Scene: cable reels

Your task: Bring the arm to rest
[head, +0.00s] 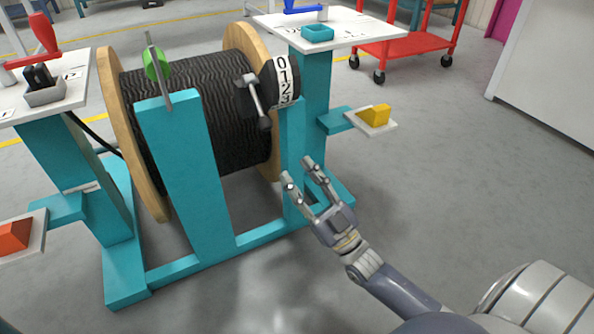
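My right gripper (299,173) is in the lower middle of the head view, at the end of my arm coming in from the lower right. Its two fingers are spread apart with nothing between them. It appears in front of the right side of the teal reel stand (190,175); whether it touches the stand I cannot tell. The cable reel (195,110), wound with black cable between wooden flanges, sits in the stand. A dial with numbers (283,80) and a dark crank handle (254,96) are at its right end. My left gripper is not in view.
A white table with a teal tray (317,33) stands behind right. A yellow wedge (376,114) and an orange wedge (14,235) sit on side pedals. A grey tray (45,95) is on the left table. A red cart (420,42) stands behind. The right floor is clear.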

